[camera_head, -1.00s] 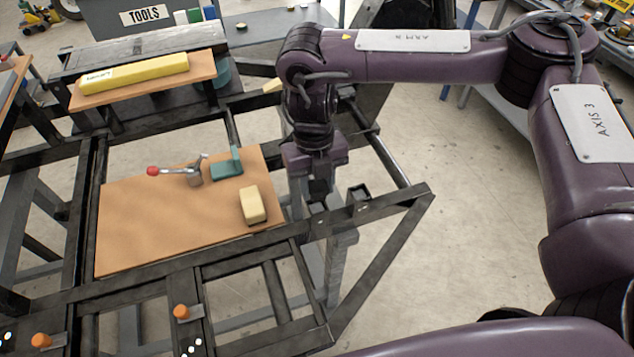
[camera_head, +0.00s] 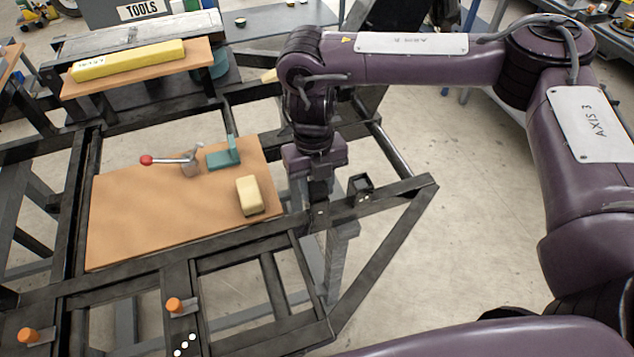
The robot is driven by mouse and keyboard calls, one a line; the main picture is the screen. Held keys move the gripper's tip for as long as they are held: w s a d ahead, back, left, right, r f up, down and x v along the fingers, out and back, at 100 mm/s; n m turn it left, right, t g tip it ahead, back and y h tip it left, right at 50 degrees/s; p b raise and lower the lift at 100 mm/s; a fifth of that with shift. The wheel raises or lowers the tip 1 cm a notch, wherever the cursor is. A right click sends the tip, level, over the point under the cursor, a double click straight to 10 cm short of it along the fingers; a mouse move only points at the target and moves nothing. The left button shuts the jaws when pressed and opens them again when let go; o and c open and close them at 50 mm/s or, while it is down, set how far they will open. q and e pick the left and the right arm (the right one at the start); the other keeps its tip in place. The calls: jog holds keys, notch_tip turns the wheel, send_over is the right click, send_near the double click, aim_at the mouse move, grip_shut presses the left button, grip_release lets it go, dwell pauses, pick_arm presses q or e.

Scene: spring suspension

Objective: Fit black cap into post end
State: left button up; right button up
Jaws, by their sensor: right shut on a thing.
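My right gripper (camera_head: 318,192) points down over the right part of the dark steel frame, beside the front right corner of the brown board. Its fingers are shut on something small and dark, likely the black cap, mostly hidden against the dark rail. A square black post end (camera_head: 360,187) stands up from the frame just to the right of the gripper, with a small gap between them in the picture. Whether its top is open is hard to tell. My left gripper is out of view.
The brown board (camera_head: 140,220) carries a cream block (camera_head: 249,196), a teal bracket (camera_head: 223,153) and a red-knobbed lever clamp (camera_head: 170,160). A yellow bar (camera_head: 128,61) lies on a shelf behind. Orange knobs (camera_head: 174,304) sit on the front rails. Open floor lies right of the frame.

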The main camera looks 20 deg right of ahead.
jog(key=shift+s+f, duration=0.1)
jog(key=shift+f, duration=0.05)
jog(key=o, duration=0.9)
jog(key=shift+o, duration=0.8)
jog(key=shift+s+d+f, duration=0.1)
jog(key=shift+d, duration=0.05)
jog(key=shift+s, duration=0.1)
jog(key=r, duration=0.2)
jog(key=w+r, duration=0.1)
jog(key=r, duration=0.5)
jog(key=shift+w+d+r, duration=0.1)
jog(key=shift+w, duration=0.15)
jog(key=shift+s, duration=0.1)
